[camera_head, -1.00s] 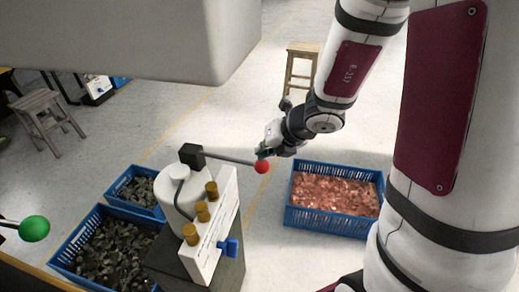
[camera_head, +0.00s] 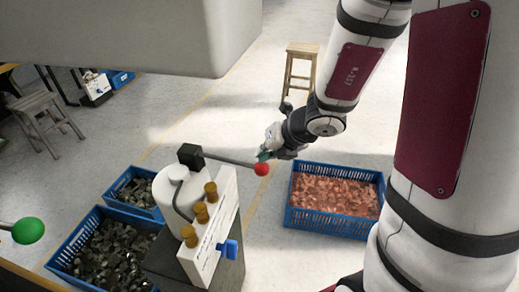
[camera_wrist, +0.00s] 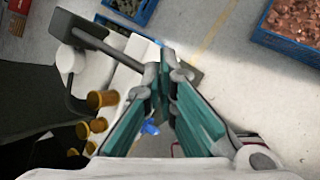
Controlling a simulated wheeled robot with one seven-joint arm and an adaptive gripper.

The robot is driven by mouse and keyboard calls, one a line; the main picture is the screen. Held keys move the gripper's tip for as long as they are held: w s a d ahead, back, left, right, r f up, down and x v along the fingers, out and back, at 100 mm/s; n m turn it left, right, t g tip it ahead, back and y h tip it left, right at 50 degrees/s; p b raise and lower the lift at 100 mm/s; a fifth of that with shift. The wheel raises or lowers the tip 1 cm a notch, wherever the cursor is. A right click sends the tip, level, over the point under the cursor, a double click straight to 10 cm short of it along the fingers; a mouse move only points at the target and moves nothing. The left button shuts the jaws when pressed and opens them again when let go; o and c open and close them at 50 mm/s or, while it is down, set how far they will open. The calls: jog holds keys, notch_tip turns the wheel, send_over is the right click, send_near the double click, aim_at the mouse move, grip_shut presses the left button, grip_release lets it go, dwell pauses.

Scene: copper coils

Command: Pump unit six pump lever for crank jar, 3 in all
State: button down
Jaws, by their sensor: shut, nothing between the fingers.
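The pump unit (camera_head: 207,235) is a white panel with several brass knobs and a blue tap, beside a white cylinder on a dark block. Its lever (camera_head: 228,159) is a grey rod that runs right from a black block to a red ball (camera_head: 261,169). My gripper (camera_head: 263,156) is at the ball end of the lever, just above the red ball. In the wrist view my gripper (camera_wrist: 160,75) has its teal fingers shut with nothing between them. The lever's dark bar (camera_wrist: 95,40) shows there at the upper left, and the ball is hidden. I see no jar.
A blue crate of copper pieces (camera_head: 288,218) stands right of the pump. Blue crates of dark pieces (camera_head: 52,262) stand at its left. A green ball (camera_head: 28,230) is at the left edge. A wooden stool (camera_head: 302,48) stands behind. The floor between is clear.

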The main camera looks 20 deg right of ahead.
jog(key=shift+s+d+f+b, duration=0.1)
jog(key=shift+f+b, duration=0.45)
jog(key=shift+f, duration=0.1)
dwell(0.6)
jog(key=shift+r, duration=0.15)
dwell(0.4)
jog(key=shift+w+a+r+p, duration=0.1)
jog(key=shift+a+r+p, duration=0.05)
jog(key=shift+r+p, duration=1.05)
jog(key=shift+w+a+r+p, duration=0.1)
jog(key=shift+a+r+p, duration=0.05)
jog(key=shift+r+p, duration=1.05)
jog(key=shift+w+a+r+p, duration=0.1)
jog(key=shift+a+r+p, duration=0.05)
jog(key=shift+r+p, duration=1.05)
jog(key=r+p, duration=0.1)
jog(key=p, duration=0.1)
jog(key=r+p, duration=0.3)
jog(key=shift+w+a+r+p, duration=0.25)
jog(key=shift+a+r+p, duration=0.05)
jog(key=shift+r+p, duration=0.1)
dwell(0.4)
